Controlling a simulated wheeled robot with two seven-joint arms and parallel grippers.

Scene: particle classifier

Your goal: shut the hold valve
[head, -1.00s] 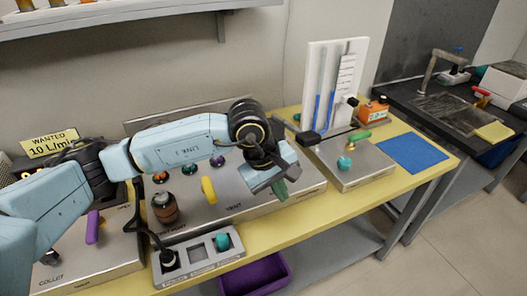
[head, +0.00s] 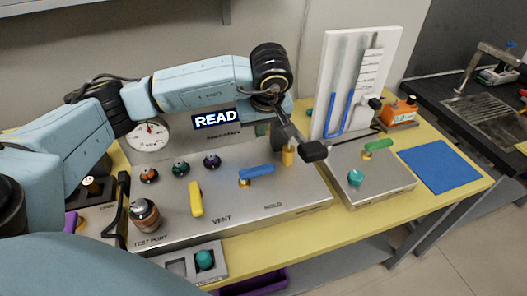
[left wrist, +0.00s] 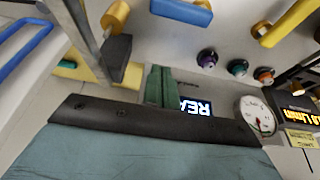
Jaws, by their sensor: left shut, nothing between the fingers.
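The hold valve's blue handle (head: 256,171) lies crosswise on its brass stem on the steel panel, behind the HOLD lettering. It also shows at the top of the left wrist view (left wrist: 182,11). My left gripper (head: 263,129) is behind and above the blue handle, apart from it, and partly hidden by the wrist. In the left wrist view its green fingers (left wrist: 159,78) are together and empty, with a gap to the blue handle. My right gripper is in neither view.
The yellow vent handle (head: 195,199) points front to back, left of the blue one. A black hose end (head: 313,151) and a brass post (head: 288,155) stand close right of the blue handle. A manometer board (head: 355,85) stands beyond. A READ display (head: 213,118) is behind.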

